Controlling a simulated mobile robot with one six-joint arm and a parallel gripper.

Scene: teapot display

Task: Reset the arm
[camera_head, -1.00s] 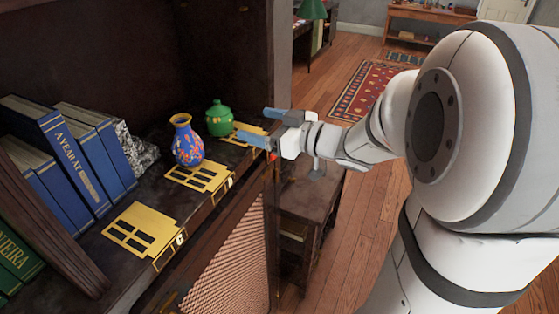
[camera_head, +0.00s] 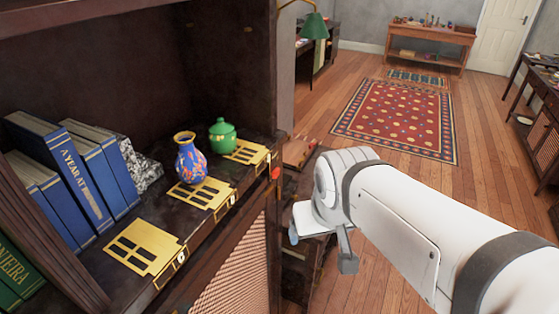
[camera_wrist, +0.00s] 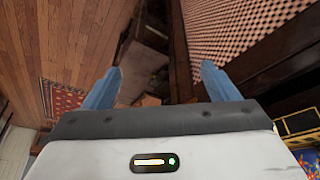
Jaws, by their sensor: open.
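My gripper (camera_wrist: 162,84) is open and empty in the wrist view, its two blue fingers spread apart. In the head view my gripper is mostly hidden by my arm, with a bit of blue finger showing, beside the cabinet's front and below the shelf. A blue vase with orange patterns (camera_head: 190,160) stands upright by a gold plate (camera_head: 203,194) on the shelf. A green lidded pot (camera_head: 222,135) stands farther back near another gold plate (camera_head: 247,151). A third gold plate (camera_head: 143,246) lies nearest, with nothing on it. My gripper touches none of these.
Blue books (camera_head: 65,165) lean at the shelf's left, beside a speckled block (camera_head: 145,172). A dark low table (camera_head: 312,255) is close beyond my gripper. The wooden floor and a red rug (camera_head: 400,115) lie open behind. A side table (camera_head: 430,38) stands far back.

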